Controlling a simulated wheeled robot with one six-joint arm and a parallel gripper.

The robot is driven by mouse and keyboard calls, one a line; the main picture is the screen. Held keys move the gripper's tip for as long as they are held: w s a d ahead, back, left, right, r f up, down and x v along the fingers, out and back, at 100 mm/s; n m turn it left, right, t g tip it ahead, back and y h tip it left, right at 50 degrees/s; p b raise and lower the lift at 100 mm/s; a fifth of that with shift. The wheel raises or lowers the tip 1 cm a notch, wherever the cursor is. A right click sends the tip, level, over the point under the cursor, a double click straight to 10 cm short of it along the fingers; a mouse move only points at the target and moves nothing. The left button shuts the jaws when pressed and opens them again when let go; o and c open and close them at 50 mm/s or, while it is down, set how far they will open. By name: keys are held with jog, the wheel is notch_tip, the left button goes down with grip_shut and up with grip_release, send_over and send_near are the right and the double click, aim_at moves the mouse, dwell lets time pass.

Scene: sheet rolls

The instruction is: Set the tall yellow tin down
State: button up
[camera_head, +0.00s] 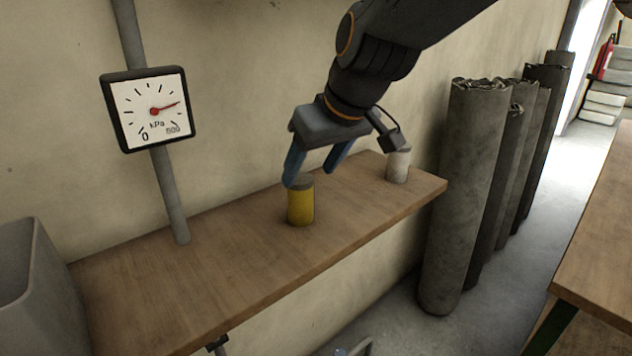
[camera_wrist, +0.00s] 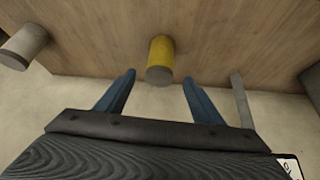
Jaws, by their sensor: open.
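The tall yellow tin (camera_head: 300,206) stands upright on the wooden shelf (camera_head: 215,265). It has a grey top. My gripper (camera_head: 312,180) is open, with its blue fingers just above and behind the tin. In the wrist view, the tin (camera_wrist: 160,55) lies between and beyond the two open fingertips (camera_wrist: 158,76), with a gap on each side. No finger appears to touch it.
A white tin (camera_head: 398,165) stands near the shelf's right end. A gauge (camera_head: 150,108) on a pipe is on the wall at left. A grey bin (camera_head: 35,285) is at far left. Dark sheet rolls (camera_head: 465,190) stand right of the shelf.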

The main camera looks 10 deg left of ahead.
jog(key=shift+d+r, duration=0.1)
jog(key=shift+r, duration=0.05)
jog(key=s+d+f+m+g+h, duration=0.1)
jog(key=d+f+m+h, duration=0.1)
jog(key=d+f, duration=0.5)
jog(key=s+d+f+m+g+h, duration=0.1)
jog(key=s+d+f+m, duration=0.3)
jog(key=d, duration=0.6)
jog(key=s+d+f+m+g, duration=0.1)
jog(key=s+d+f, duration=0.2)
jog(key=d, duration=0.3)
jog(key=s+d+f+m+g+h, duration=0.1)
jog(key=s+d+f, duration=0.2)
jog(key=d+f, duration=0.2)
jog(key=shift+s+d+f+m+g+h, duration=0.25)
jog(key=shift+s+d+m+g+h, duration=0.05)
jog(key=shift+s+d+m, duration=0.15)
